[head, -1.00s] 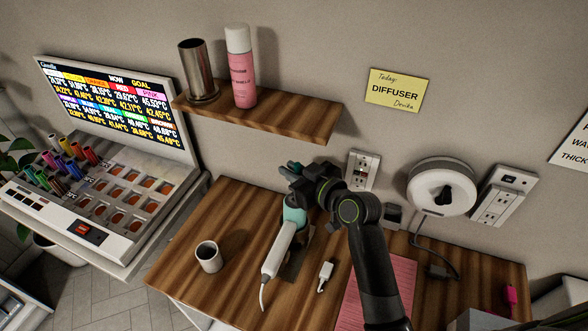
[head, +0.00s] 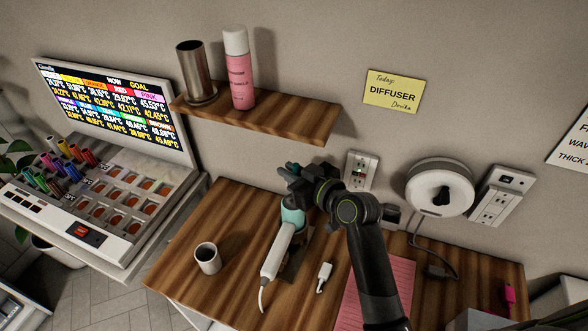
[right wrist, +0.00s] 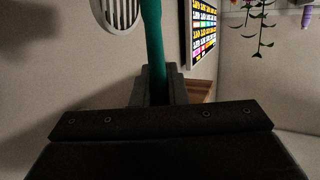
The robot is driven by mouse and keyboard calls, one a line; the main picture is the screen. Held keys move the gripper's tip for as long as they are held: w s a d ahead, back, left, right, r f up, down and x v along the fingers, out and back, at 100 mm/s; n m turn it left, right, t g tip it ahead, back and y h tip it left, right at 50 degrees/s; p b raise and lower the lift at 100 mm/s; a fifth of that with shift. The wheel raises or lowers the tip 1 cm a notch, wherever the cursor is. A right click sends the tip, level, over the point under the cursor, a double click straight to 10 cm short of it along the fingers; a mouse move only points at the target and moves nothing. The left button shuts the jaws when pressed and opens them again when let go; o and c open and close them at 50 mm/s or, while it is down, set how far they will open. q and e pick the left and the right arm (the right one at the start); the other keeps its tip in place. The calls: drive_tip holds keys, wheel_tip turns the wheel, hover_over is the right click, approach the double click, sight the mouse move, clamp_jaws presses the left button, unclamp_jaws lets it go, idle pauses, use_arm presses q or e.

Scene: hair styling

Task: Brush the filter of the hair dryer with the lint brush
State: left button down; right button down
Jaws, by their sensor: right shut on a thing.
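The hair dryer (head: 277,250), as far as I can tell, is the white-handled tool with a teal head and a cord, lying on a dark stand on the wooden table. My right gripper (head: 291,173) is just above its teal head; whether they touch is unclear. In the right wrist view my right gripper (right wrist: 153,92) is shut on a slim teal handle (right wrist: 154,45), probably the lint brush. Its bristles are hidden. A round white grille (right wrist: 119,12) shows at the top left there; I cannot tell whether it is the filter. My left gripper is out of view.
A cup (head: 207,258) stands on the table (head: 225,210), left of the dryer. A white plug (head: 324,277) and a pink sheet (head: 403,272) lie right. A shelf (head: 270,118) with a metal cylinder (head: 193,70) and pink can (head: 240,80) overhangs behind.

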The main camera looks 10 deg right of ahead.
drive_tip(key=shift+f, duration=0.2)
drive_tip(key=shift+w+d+r, duration=0.1)
drive_tip(key=shift+w+d, duration=0.3)
drive_tip(key=shift+d, duration=0.1)
drive_tip(key=shift+s+a, duration=0.1)
drive_tip(key=shift+a, duration=0.25)
drive_tip(key=shift+r, duration=0.1)
wheel_tip(320, 180, up, 3)
drive_tip(key=p, duration=0.2)
drive_tip(key=shift+s+p, duration=0.1)
drive_tip(key=shift+p, duration=0.2)
idle(0.3)
